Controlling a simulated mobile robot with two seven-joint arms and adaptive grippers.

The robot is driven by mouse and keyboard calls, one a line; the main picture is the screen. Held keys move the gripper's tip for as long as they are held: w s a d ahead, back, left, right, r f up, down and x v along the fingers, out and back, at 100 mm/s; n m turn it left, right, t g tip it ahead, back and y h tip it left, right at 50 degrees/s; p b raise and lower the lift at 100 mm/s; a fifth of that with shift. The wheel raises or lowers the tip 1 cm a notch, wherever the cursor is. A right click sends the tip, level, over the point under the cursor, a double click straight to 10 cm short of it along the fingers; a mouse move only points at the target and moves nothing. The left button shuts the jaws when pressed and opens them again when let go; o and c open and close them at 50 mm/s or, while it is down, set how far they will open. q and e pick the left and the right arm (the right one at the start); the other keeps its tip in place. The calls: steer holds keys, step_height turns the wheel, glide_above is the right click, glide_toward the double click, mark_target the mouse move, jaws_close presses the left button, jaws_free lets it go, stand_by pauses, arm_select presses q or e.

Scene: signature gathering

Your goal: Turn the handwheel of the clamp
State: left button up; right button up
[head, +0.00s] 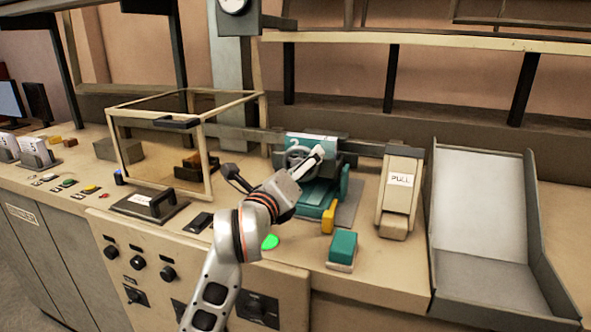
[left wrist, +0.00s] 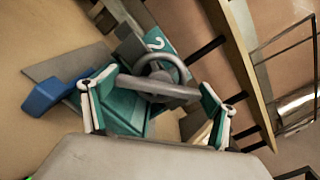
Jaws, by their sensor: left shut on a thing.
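The clamp (head: 317,197) is a teal machine on the bench with a plate marked "2" on top. Its grey handwheel (head: 294,158) faces me and is partly covered by my gripper. My left gripper (head: 312,158) reaches it from the front and is shut on the handwheel. In the left wrist view the handwheel (left wrist: 172,64) lies between the two fingers, with its grey bar running from one pad to the other. The teal clamp body (left wrist: 128,110) shows behind it. My right gripper is in neither view.
A clear-sided box frame (head: 160,140) stands left of the clamp. A beige unit marked "PULL" (head: 400,190) and a grey chute (head: 490,220) stand to the right.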

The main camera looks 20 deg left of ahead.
arm_select(q)
steer(key=o, duration=1)
steer(key=shift+o, duration=0.2)
steer(key=shift+s, duration=0.1)
steer(key=s, duration=0.7)
steer(key=shift+s+a, duration=0.15)
steer(key=shift+s, duration=0.05)
